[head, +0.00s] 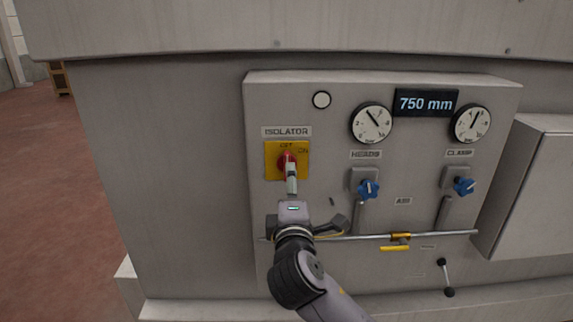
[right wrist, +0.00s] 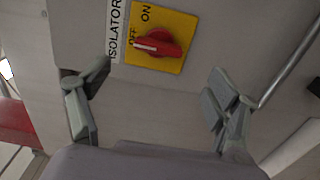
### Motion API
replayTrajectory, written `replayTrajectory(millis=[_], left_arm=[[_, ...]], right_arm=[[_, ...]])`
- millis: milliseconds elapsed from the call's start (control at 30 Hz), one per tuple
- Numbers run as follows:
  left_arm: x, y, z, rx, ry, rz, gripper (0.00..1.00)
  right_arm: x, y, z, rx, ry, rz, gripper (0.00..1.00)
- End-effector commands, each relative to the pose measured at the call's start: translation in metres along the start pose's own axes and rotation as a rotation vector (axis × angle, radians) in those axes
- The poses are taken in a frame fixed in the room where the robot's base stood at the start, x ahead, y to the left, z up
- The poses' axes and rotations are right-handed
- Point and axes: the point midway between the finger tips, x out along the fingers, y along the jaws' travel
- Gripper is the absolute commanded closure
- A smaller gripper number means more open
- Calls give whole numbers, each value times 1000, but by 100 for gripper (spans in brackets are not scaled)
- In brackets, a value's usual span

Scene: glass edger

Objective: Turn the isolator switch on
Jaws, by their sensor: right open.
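The isolator switch is a red rotary knob (head: 287,160) on a yellow plate (head: 272,172) under the ISOLATOR label, on the grey panel. In the right wrist view the knob (right wrist: 160,44) shows whole. Its white mark points toward the OFF side of the yellow plate (right wrist: 172,65); ON is printed a quarter turn away. My right gripper (head: 308,203) is in front of the panel at the knob's lower side, and one finger overlaps the knob in the head view. In the right wrist view its fingers (right wrist: 160,85) are spread wide with nothing between them. My left gripper is out of view.
Right of the switch are two dials (head: 371,122) (head: 471,124), a 750 mm display (head: 426,103) and two blue knobs (head: 368,189) (head: 464,187). A horizontal metal rail (head: 455,234) runs below, near my gripper. A small black-ended lever (head: 446,277) is at lower right.

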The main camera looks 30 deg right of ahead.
Motion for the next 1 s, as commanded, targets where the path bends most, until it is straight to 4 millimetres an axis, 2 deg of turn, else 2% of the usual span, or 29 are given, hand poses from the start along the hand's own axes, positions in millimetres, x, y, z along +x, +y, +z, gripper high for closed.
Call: replayTrajectory(millis=[33,300,500,700,1000], left_arm=[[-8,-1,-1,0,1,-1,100],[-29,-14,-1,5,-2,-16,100],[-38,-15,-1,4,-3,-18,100],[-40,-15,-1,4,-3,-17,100],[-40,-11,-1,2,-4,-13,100]], right_arm=[[12,4,0,-5,-1,-1,17],[70,4,0,-3,-1,-1,17],[99,2,-1,0,1,-1,17],[110,0,-1,1,2,-1,17],[110,0,-1,1,2,-1,19]])
